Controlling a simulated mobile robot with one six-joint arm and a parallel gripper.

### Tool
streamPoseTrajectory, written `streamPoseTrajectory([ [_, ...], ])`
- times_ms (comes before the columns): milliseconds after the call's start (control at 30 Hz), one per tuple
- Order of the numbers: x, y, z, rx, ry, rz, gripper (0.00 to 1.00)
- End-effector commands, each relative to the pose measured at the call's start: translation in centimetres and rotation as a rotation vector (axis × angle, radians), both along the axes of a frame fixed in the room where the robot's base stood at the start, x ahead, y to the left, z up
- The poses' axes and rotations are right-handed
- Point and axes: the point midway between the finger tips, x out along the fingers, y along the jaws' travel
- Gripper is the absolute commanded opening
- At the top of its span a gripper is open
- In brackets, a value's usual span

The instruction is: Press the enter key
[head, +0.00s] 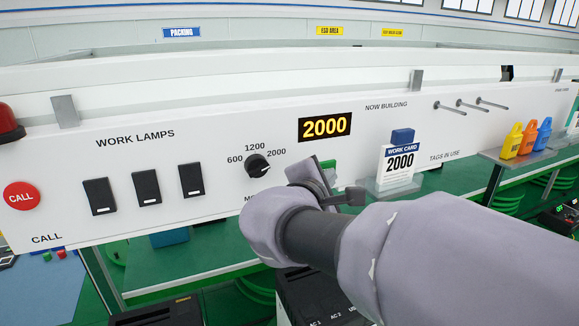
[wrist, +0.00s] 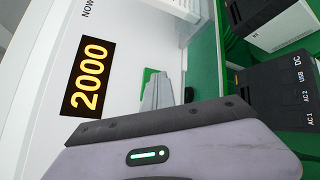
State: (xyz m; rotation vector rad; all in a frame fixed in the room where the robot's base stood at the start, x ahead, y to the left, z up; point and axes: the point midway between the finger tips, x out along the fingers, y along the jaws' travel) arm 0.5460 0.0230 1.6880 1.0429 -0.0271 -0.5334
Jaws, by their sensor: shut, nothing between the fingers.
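A green key (wrist: 149,74) on the white panel shows just past my fingertips in the wrist view. A sliver of the green key (head: 328,164) also shows beside my gripper in the head view; most of it and any lettering are hidden. My gripper (wrist: 157,90) is shut and empty, its fingers pointing at the panel by the key. I cannot tell whether the tips touch it. In the head view my wrist covers the fingertips. The display (head: 325,127) above reads 2000; it also shows in the wrist view (wrist: 88,77).
A selector knob (head: 258,165) and several black lamp switches (head: 146,187) are left of my gripper. A red CALL button (head: 21,196) is at far left. A work card (head: 398,163) stands at right. A dark box (wrist: 285,85) with outlet labels is below the panel.

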Motion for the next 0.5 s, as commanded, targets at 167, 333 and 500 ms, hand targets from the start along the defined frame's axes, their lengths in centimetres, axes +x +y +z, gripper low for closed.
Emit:
streamPoseTrajectory([
  [167, -1.0, -0.3, -0.2, 0.000, -0.001, 0.001, 0.00],
  [333, -1.2, -0.4, -0.1, 0.000, 0.000, 0.000, 0.00],
  [500, -1.3, -0.4, -0.1, 0.000, 0.000, 0.000, 0.00],
])
